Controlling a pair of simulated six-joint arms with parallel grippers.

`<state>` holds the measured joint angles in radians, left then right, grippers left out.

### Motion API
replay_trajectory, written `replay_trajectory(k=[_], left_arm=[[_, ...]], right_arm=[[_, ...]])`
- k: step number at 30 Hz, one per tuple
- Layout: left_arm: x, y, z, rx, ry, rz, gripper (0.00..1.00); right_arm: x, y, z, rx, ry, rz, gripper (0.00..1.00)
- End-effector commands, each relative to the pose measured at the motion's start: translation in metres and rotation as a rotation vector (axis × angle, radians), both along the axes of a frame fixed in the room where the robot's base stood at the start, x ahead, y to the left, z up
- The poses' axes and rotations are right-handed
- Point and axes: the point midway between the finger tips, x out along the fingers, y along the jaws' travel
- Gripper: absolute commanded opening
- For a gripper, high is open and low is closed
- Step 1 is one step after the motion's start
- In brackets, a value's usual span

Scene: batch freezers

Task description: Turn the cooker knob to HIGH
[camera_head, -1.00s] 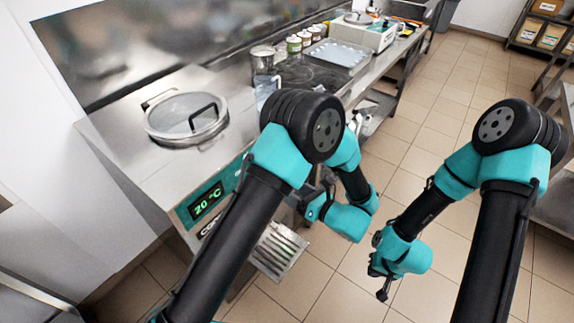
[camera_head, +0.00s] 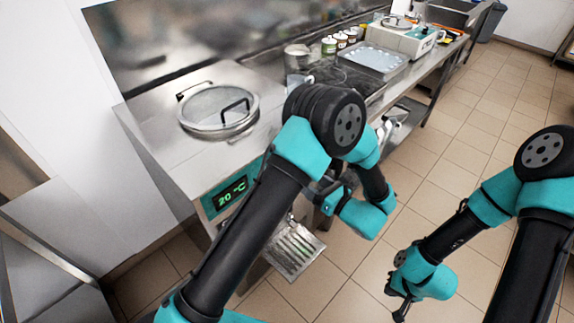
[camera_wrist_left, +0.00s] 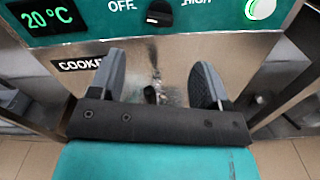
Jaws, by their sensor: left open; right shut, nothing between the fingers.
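The cooker knob (camera_wrist_left: 160,13) is black and sits between the OFF and HIGH words on the teal panel (camera_wrist_left: 205,18), at the top edge of the left wrist view. Its top is cut off, so I cannot tell where it points. My left gripper (camera_wrist_left: 158,80) is open and empty, its fingers in front of the steel below the knob, apart from it. In the head view my left arm hides the knob; the panel's green 20 °C display (camera_head: 231,195) shows. My right gripper (camera_head: 399,303) is shut and empty, low over the floor, away from the cooker.
A round glass-lidded pot (camera_head: 218,110) is set in the cooker's steel top. A lit green button (camera_wrist_left: 260,9) is right of the knob. A slatted drain tray (camera_head: 293,250) sits low beside the cooker. Clear tiled floor (camera_head: 455,145) lies to the right.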

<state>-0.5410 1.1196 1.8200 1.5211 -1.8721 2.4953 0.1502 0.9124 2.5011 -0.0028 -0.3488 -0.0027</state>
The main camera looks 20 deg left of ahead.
Motion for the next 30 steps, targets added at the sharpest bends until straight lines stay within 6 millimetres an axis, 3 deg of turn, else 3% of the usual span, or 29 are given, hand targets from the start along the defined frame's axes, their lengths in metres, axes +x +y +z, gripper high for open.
replay_trajectory(k=[18, 24, 30], left_arm=[[0.049, 0.091, 0.0, 0.001, 0.0, 0.003, 0.7], [0.057, 0.105, 0.0, 0.001, 0.001, 0.001, 0.7], [0.058, 0.107, 0.0, 0.0, 0.001, 0.0, 0.7]], right_arm=[[0.0, 0.0, 0.0, 0.0, 0.0, 0.0, 0.0], [0.0, 0.0, 0.0, 0.0, 0.0, 0.0, 0.0], [0.0, 0.0, 0.0, 0.0, 0.0, 0.0, 0.0]])
